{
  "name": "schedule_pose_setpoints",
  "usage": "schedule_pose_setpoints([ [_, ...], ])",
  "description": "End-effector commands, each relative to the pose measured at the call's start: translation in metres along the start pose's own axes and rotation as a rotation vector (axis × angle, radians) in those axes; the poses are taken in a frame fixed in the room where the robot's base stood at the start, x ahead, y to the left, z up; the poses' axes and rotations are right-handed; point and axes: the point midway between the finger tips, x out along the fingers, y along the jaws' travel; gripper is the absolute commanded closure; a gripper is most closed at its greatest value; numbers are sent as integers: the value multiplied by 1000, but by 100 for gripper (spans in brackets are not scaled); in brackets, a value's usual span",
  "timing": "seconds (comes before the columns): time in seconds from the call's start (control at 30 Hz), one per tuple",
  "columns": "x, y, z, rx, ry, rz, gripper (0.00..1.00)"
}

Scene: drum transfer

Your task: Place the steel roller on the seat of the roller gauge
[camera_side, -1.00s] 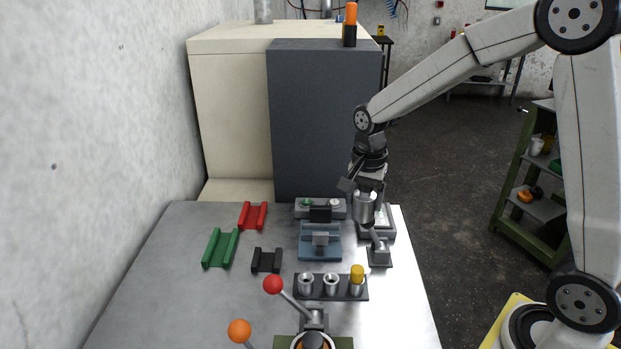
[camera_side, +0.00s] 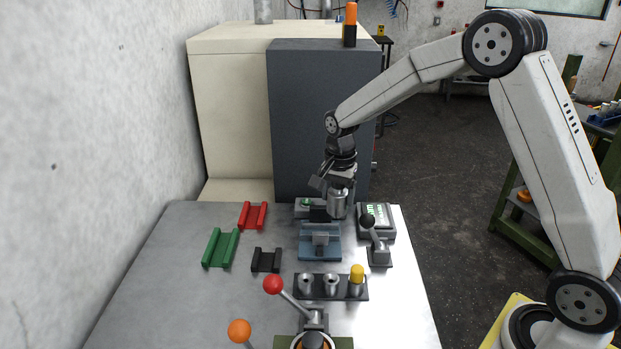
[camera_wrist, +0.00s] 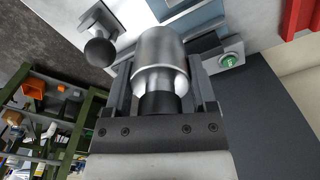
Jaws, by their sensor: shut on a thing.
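My gripper (camera_side: 340,184) is shut on the steel roller (camera_side: 338,203), a shiny cylinder with a narrower end, hanging below the jaws. In the wrist view the roller (camera_wrist: 160,55) sits between the two fingers of my gripper (camera_wrist: 161,85). The blue fixture (camera_side: 320,252), with a grey block and a dark upright plate, looks like the roller gauge; I cannot tell for sure. The roller hangs above the back right of this fixture, apart from its front block. It partly hides the button box behind. A blue surface (camera_wrist: 203,14) shows beyond the roller in the wrist view.
A black-knobbed lever (camera_side: 376,240) and a box with a green display (camera_side: 378,210) stand to the right. Red (camera_side: 253,215), green (camera_side: 220,248) and black (camera_side: 266,261) channel blocks lie left. A dark cabinet (camera_side: 318,120) rises behind.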

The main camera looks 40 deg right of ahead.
Motion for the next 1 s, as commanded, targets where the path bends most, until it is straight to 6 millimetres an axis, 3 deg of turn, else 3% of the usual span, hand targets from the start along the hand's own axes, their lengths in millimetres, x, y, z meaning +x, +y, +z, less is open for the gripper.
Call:
schedule_pose_setpoints([
  [0.57,50,-43,-22,0,0,0,100],
  [1.0,58,-50,-26,0,1,-2,100],
])
